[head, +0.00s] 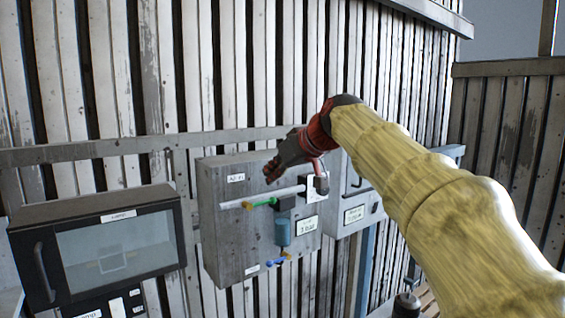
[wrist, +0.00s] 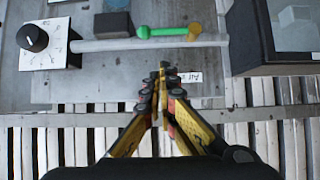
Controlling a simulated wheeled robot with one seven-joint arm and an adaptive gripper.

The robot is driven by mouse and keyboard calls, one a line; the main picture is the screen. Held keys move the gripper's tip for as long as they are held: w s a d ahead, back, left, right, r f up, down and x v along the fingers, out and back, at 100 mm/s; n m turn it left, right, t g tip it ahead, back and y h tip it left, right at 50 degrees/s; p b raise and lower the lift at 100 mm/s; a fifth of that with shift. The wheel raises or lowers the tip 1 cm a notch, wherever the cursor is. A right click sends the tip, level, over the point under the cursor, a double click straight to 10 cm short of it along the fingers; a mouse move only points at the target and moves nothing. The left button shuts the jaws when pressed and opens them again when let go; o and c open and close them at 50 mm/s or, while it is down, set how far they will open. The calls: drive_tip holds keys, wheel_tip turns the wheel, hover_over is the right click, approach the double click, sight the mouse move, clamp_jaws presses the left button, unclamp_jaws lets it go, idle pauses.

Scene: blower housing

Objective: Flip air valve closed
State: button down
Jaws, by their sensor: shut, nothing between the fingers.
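The air valve has a green lever (head: 263,203) with a yellow piece at its left end, on the grey panel box (head: 215,225). The lever lies roughly parallel to the white pipe (head: 290,193). In the wrist view the green lever (wrist: 165,31) shows beyond the pipe (wrist: 110,44), its yellow piece at the pipe's right end. My gripper (head: 270,178) is above the lever in the head view. In the wrist view my gripper (wrist: 163,72) is shut and empty, its tips below the pipe and apart from the lever. The exact depth gap to the panel cannot be told.
A black dial (wrist: 32,38) sits at the pipe's other end. A blue cylinder (head: 282,231) and a small blue lever (head: 273,261) are lower on the panel. A dark glass-fronted cabinet (head: 110,245) stands left. A second grey box (head: 362,205) is at right.

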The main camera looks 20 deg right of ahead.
drive_tip(key=f, duration=0.1)
drive_tip(key=w+f, duration=0.1)
drive_tip(key=f, duration=0.2)
drive_tip(key=shift+w+a+f+p, duration=0.25)
drive_tip(key=shift+a+p, duration=0.05)
drive_tip(key=shift+d+f+b, duration=0.2)
drive_tip(key=shift+b, duration=0.1)
drive_tip(key=shift+d+f+m+y+b, duration=0.15)
drive_tip(key=shift+f+m+y+b, duration=0.15)
drive_tip(key=shift+m+y+b, duration=0.25)
drive_tip(key=shift+w+f+y, duration=0.1)
drive_tip(key=shift+y, duration=0.15)
